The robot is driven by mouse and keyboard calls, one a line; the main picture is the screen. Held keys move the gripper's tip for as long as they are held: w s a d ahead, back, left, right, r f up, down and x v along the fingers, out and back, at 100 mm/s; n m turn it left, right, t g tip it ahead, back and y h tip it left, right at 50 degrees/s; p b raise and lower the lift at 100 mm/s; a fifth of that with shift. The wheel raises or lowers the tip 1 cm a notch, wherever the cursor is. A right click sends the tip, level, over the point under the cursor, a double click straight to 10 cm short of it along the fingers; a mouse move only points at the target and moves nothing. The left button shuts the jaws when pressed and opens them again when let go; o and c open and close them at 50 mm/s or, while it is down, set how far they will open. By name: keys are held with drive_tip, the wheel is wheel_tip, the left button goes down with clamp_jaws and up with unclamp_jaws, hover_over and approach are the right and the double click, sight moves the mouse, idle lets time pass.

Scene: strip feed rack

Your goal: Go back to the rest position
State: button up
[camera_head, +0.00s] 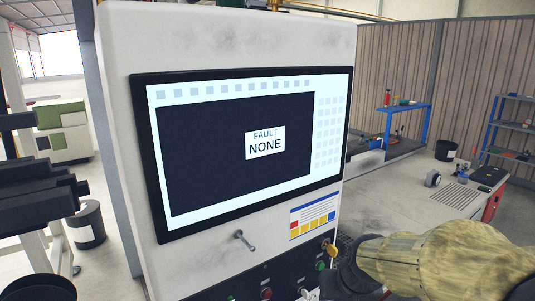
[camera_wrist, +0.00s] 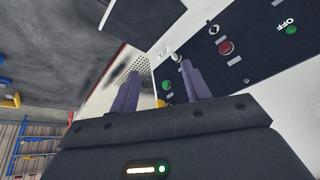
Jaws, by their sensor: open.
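My gripper (camera_wrist: 160,68) is open in the wrist view, its two dark fingers apart with nothing between them. The fingers point toward the black control panel (camera_wrist: 245,60) of the machine. In the head view, my arm in a tan sleeve (camera_head: 450,262) reaches in from the lower right. Its dark end lies beside the lower right of the panel, and the fingertips cannot be made out there. Whether the fingers touch the panel cannot be told.
The machine cabinet (camera_head: 230,40) carries a screen (camera_head: 215,190) reading "FAULT NONE". Below it are a small lever (camera_head: 244,240), a red button (camera_head: 266,294) and a yellow knob (camera_head: 329,247). A worktop (camera_head: 390,205) extends right. Bins (camera_head: 90,225) stand at the left.

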drive_tip(key=s+f+g, duration=0.2)
drive_tip(key=s+f, duration=0.6)
drive_tip(key=shift+d+f+n+h, duration=0.15)
drive_tip(key=shift+f+n+h, duration=0.15)
